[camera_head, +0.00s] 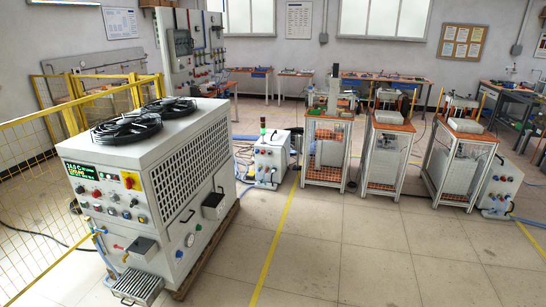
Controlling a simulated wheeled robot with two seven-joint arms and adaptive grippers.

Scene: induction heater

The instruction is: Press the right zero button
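A large white cabinet (150,180) stands at the left. Its front has a lit green display (82,171), a red knob on a yellow plate (130,180) and several small coloured buttons (100,208). A small white cabinet (500,188) with coloured buttons stands at the far right. Another small white cabinet (271,160) with buttons stands in the middle. Labels are too small to read, so I cannot tell which button is the right zero button. Neither of my grippers is in view.
Three framed stations with orange tops stand centre to right: one (328,125), one (392,127) and one (474,136). A yellow mesh fence (30,200) is at the left. The tiled floor (350,245) in front is clear, with a yellow line (273,240).

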